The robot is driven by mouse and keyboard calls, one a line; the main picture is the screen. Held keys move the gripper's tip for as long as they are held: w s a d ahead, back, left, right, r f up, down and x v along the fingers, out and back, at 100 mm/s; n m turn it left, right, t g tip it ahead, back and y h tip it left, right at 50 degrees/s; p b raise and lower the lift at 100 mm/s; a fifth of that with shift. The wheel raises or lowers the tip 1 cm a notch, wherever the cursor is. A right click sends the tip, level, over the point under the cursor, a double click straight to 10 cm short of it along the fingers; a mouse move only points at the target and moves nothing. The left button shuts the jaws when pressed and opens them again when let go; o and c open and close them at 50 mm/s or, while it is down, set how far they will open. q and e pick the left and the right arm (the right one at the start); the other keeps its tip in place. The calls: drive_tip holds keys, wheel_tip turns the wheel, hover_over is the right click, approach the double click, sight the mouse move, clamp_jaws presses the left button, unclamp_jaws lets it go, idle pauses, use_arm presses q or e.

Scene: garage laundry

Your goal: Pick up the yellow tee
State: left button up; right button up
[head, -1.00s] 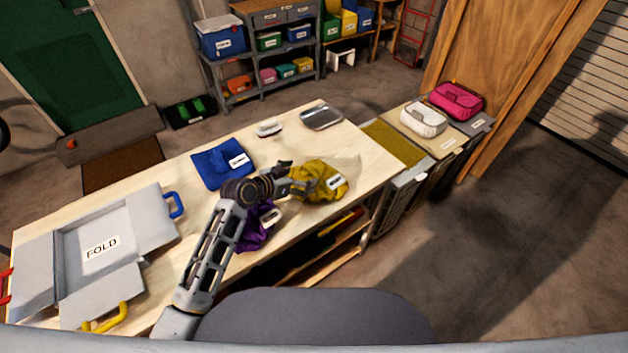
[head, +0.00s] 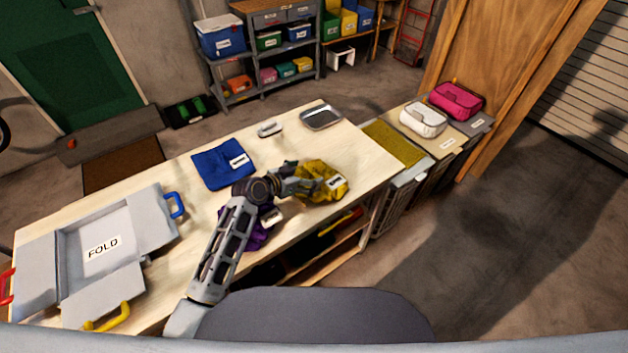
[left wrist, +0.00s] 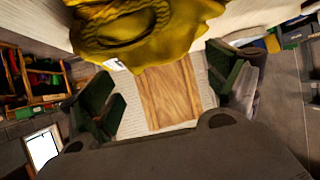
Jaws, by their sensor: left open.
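The yellow tee (head: 322,182) lies crumpled on the wooden table, toward its right end, with a white label on it. In the left wrist view the yellow tee (left wrist: 140,32) fills the top middle, just beyond the fingertips. My left gripper (head: 303,180) is at the tee's left side in the head view. In the left wrist view my left gripper (left wrist: 165,88) has its two fingers wide apart with no cloth between them. I cannot tell whether a fingertip touches the tee. My right gripper is not in view.
A purple cloth (head: 256,232) lies partly hidden behind my left arm. A folded blue cloth (head: 222,166), a small white item (head: 269,129) and a grey tray (head: 321,117) lie farther back. A folding board (head: 150,215) covers the table's left end. Bins with white and pink bundles stand at right.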

use_arm(q)
drive_tip(key=shift+x, duration=1.45)
drive_tip(key=c, duration=1.5)
drive_tip(key=shift+r, duration=5)
